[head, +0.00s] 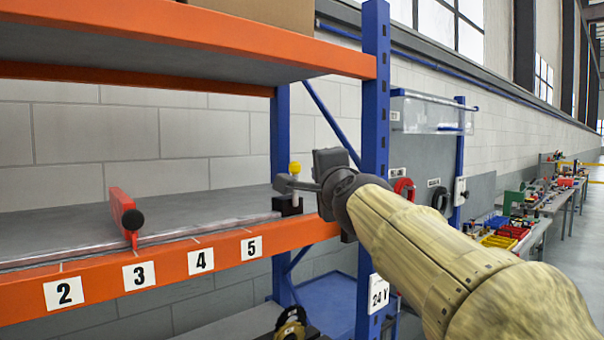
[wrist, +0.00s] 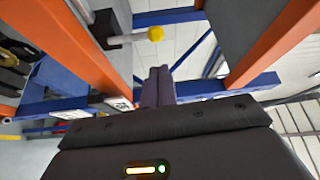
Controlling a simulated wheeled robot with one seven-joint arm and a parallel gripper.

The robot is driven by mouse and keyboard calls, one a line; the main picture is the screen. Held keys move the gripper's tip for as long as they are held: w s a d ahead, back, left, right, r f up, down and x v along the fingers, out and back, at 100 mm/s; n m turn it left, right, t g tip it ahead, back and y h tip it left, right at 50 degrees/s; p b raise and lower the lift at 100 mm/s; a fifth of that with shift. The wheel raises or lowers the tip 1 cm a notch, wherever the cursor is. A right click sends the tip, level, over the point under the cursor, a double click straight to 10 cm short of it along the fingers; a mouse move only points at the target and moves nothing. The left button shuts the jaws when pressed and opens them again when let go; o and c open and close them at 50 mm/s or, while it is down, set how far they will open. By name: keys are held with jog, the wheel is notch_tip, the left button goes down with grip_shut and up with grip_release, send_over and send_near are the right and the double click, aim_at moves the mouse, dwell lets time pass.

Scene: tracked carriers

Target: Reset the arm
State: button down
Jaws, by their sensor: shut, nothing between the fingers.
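My gripper (head: 284,183) is at the right end of the numbered shelf, in front of the blue upright, pointing left. In the wrist view its two dark fingers (wrist: 159,72) are together with nothing between them. A yellow knob (head: 295,168) on a pale stem with a black base stands at the shelf's right end, right by the fingers in the head view. In the wrist view the yellow knob (wrist: 155,34) shows beyond the fingertips, with a visible gap. A red carrier (head: 122,213) with a black ball knob (head: 133,220) sits on the shelf's front rail near label 3.
The orange shelf beam (head: 180,268) carries labels 2 to 5. A blue upright (head: 374,110) stands close to my wrist. An upper orange shelf (head: 200,38) holds a cardboard box. Benches (head: 520,225) with coloured bins run along the wall at right.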

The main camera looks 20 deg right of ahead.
jog(key=w+a+f+n+g, duration=0.1)
jog(key=f, duration=0.3)
jog(key=a+f+n+g+y, duration=0.1)
jog(key=f+n, duration=0.1)
jog(key=f, duration=0.3)
jog(key=w+a+f+n+g+y, duration=0.1)
jog(key=f, duration=0.4)
jog(key=shift+w+a+n+p, duration=0.3)
jog(key=shift+n, duration=0.1)
jog(key=s+a+f+n+g, duration=0.2)
jog(key=s+f+n+g, duration=0.1)
jog(key=f, duration=0.6)
jog(key=s+a+f+n+g+y+p, duration=0.1)
jog(key=s+a+f+n+g, duration=0.15)
jog(key=f, duration=0.65)
jog(key=s+a+f+n+g, duration=0.1)
jog(key=s+f+n+g, duration=0.25)
jog(key=f, duration=0.55)
jog(key=s+f+n+g, duration=0.3)
jog(key=s+f, duration=0.5)
jog(key=s, duration=0.3)
jog(key=shift+s+a+f+n+g, duration=0.15)
jog(key=shift+a+f+n+g, duration=0.3)
jog(key=shift+n, duration=0.35)
